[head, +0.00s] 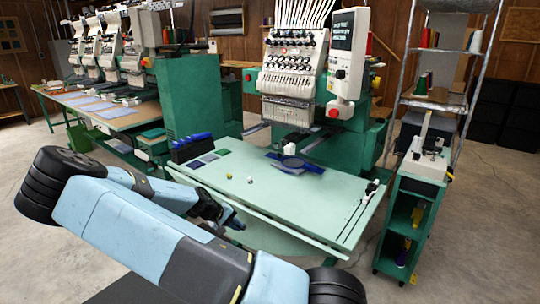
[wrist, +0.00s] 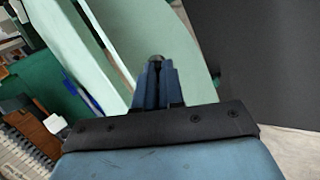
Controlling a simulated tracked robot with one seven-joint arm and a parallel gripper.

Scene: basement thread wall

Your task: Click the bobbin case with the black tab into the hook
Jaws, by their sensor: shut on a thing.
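My gripper (head: 234,221) is low at the front left edge of the pale green machine table (head: 300,211). In the wrist view my gripper (wrist: 156,68) has its blue fingers close together, shut on a small dark grey rounded piece (wrist: 155,59) at their tips. It looks like a bobbin case, but its tab is too small to tell. The embroidery machine (head: 293,75) stands behind the table. I cannot make out the hook in either view. A small yellow thing (head: 229,175) and a small white thing (head: 250,180) sit on the tabletop.
A green cart (head: 408,222) stands to the right. Pale green panels fill much of the wrist view.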

